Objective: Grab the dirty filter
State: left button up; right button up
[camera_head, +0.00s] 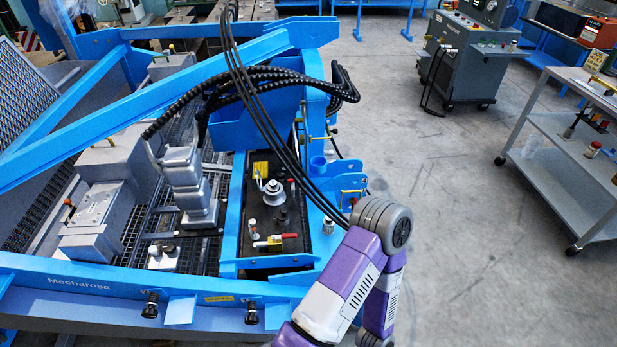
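I cannot pick out a dirty filter for certain. A black panel (262,245) set in the blue machine frame (231,215) carries a round silver fitting (272,190), a red-handled valve (270,243) and small caps. Whether any of these holds the filter, I cannot tell. A purple and white arm of mine rises at the bottom, right of the panel, with its bent joint uppermost. Neither gripper shows in the head view.
Black hoses (262,95) hang over the frame and panel. Grey metal blocks (97,206) sit on grating at left. A grey wheeled machine (465,60) and a shelved cart (565,175) stand at right. The floor (450,220) between is clear.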

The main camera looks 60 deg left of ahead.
aim_at(273, 187)
jog(key=i, duration=0.7)
jog(key=u, duration=3.75)
jog(key=i, duration=0.45)
jog(key=u, duration=0.1)
